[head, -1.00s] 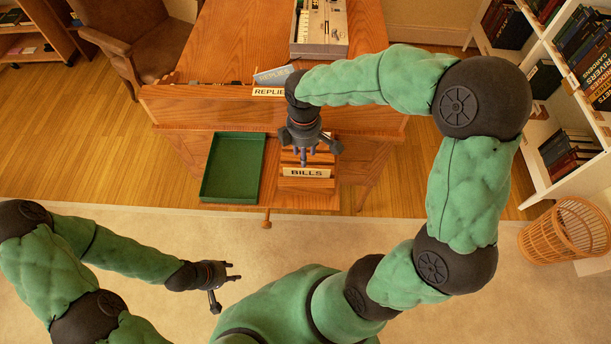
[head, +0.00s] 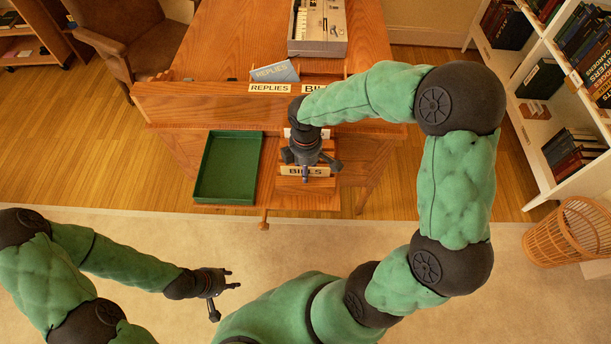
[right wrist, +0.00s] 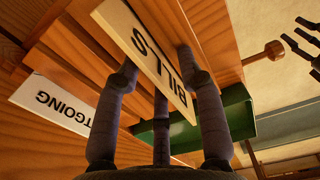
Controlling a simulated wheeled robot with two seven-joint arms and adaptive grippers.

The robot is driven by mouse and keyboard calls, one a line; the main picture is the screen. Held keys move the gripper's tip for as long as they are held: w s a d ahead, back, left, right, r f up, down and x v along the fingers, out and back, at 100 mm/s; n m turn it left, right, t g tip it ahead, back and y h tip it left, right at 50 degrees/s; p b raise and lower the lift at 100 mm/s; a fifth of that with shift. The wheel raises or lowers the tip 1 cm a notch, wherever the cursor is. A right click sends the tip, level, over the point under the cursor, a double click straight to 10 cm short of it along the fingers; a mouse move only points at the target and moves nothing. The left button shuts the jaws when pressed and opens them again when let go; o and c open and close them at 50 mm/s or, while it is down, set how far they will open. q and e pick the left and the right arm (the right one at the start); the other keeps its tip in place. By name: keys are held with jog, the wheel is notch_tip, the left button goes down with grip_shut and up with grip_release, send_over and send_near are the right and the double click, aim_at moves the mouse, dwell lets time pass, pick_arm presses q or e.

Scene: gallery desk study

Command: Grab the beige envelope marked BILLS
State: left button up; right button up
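The beige envelope marked BILLS (head: 292,170) stands in the front of a small wooden rack at the desk's near side. In the right wrist view the BILLS envelope (right wrist: 140,45) shows upside down and close up. My right gripper (head: 305,174) is lowered over it from above. My left gripper (head: 222,291) is open and empty over the carpet, well left of the rack.
A green tray (head: 228,200) lies left of the rack. A blue REPLIES envelope (head: 275,72) stands on the desk behind labels. A white label ending TGOING (right wrist: 55,105) is beside the rack slots. A wicker basket (head: 567,235) and bookshelf are at right.

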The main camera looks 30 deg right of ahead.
grip_shut()
jog(key=shift+r, duration=0.15)
